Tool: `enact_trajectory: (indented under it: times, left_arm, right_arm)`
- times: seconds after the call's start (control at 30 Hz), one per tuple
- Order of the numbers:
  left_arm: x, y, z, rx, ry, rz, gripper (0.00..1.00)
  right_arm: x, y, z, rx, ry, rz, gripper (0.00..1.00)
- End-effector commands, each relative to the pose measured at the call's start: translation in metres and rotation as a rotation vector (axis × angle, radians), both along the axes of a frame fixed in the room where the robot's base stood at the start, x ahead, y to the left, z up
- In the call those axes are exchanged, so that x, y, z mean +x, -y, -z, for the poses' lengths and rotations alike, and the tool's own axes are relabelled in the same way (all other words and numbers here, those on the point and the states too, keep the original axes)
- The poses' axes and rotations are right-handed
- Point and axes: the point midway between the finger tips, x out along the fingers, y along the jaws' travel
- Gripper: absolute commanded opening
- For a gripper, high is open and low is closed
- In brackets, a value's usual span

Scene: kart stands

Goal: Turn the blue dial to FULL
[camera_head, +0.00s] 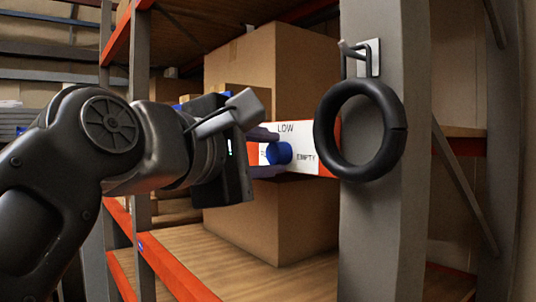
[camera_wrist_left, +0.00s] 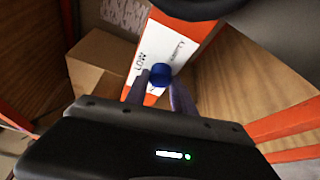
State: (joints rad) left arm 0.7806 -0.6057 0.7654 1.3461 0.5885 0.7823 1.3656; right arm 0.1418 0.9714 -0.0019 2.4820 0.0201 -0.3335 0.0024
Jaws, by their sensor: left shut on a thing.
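The blue dial (camera_head: 279,153) sits on a white panel (camera_head: 318,134) with red-orange ends, fixed across the shelf front. The panel reads LOW above the dial and EMPTY to its right; the label to its left is mostly hidden by my gripper. My left gripper (camera_head: 268,153) comes in from the left and its fingers are shut on the dial. In the left wrist view the dial (camera_wrist_left: 160,75) is between the two fingertips, with LOW and EMPTY readable beyond it. I cannot tell which way the dial points. My right gripper is not in view.
A black ring (camera_head: 361,131) hangs from a hook on the grey post (camera_head: 388,230) close to the right of the panel. Cardboard boxes (camera_head: 243,65) stand behind the panel. The wooden shelf (camera_head: 240,262) below has bare room. An orange beam (camera_head: 172,262) edges it.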

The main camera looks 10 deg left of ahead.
Motion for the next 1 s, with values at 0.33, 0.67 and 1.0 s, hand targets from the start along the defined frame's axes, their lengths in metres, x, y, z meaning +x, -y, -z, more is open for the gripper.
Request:
enact_trajectory:
  times: [0.33, 0.67, 1.0]
  left_arm:
    - [0.0004, 0.0003, 0.0002, -0.054, -0.046, 0.002, 0.0]
    - [0.0004, 0.0002, 0.0003, -0.055, -0.047, 0.002, 0.32]
    - [0.0003, 0.0001, -0.0002, -0.054, -0.044, 0.001, 0.52]
  right_arm:
    - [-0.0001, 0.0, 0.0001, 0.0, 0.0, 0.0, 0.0]
    - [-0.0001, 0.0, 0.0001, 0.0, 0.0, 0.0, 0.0]
    - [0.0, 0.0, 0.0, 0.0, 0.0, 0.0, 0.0]
